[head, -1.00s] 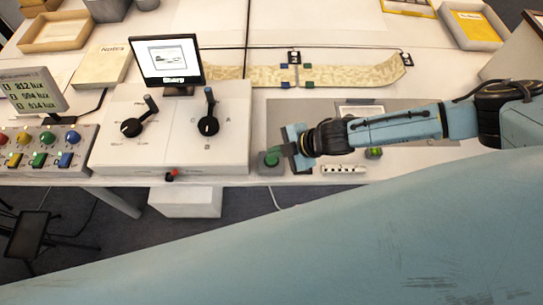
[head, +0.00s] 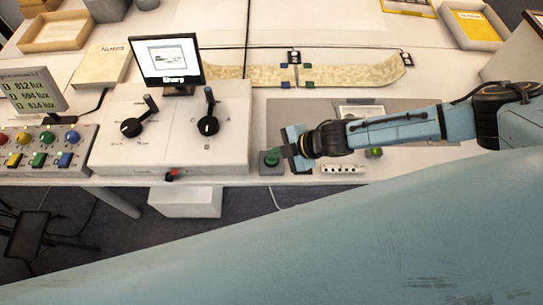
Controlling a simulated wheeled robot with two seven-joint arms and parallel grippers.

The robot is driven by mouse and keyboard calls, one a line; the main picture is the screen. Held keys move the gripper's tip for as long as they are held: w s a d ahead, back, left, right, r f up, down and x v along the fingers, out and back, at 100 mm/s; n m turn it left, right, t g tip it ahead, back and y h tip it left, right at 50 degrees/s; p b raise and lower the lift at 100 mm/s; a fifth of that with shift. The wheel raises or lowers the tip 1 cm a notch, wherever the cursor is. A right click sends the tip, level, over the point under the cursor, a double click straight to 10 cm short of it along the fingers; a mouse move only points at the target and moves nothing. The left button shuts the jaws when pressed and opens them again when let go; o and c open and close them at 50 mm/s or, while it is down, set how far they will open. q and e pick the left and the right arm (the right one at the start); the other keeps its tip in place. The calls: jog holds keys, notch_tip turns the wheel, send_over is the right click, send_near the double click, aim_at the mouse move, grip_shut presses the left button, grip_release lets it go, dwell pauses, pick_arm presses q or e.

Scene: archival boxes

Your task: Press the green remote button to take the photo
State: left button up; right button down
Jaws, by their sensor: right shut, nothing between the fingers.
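The green remote button (head: 269,158) sits on a small grey box near the front edge of the table. My right gripper (head: 289,151) is shut and empty, close to the right side of the button. From this angle I cannot tell whether its tips touch the button or how far the button is pressed down. A small screen (head: 167,59) shows a picture and the word "Sharp". My left gripper is not in view.
A white control box (head: 170,135) with two dark levers stands left of the button. A panel of coloured buttons (head: 40,150) is at far left. A long patterned strip (head: 340,76) lies behind, held by clips. A small white scale bar (head: 342,169) lies right of the gripper.

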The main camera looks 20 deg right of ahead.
jog(key=shift+f, duration=0.65)
dwell(0.7)
jog(key=shift+r, duration=0.15)
jog(key=shift+r+p, duration=0.8)
jog(key=shift+p, duration=0.05)
jog(key=shift+r, duration=0.1)
notch_tip(320, 180, up, 5)
jog(key=p, duration=0.5)
dwell(0.6)
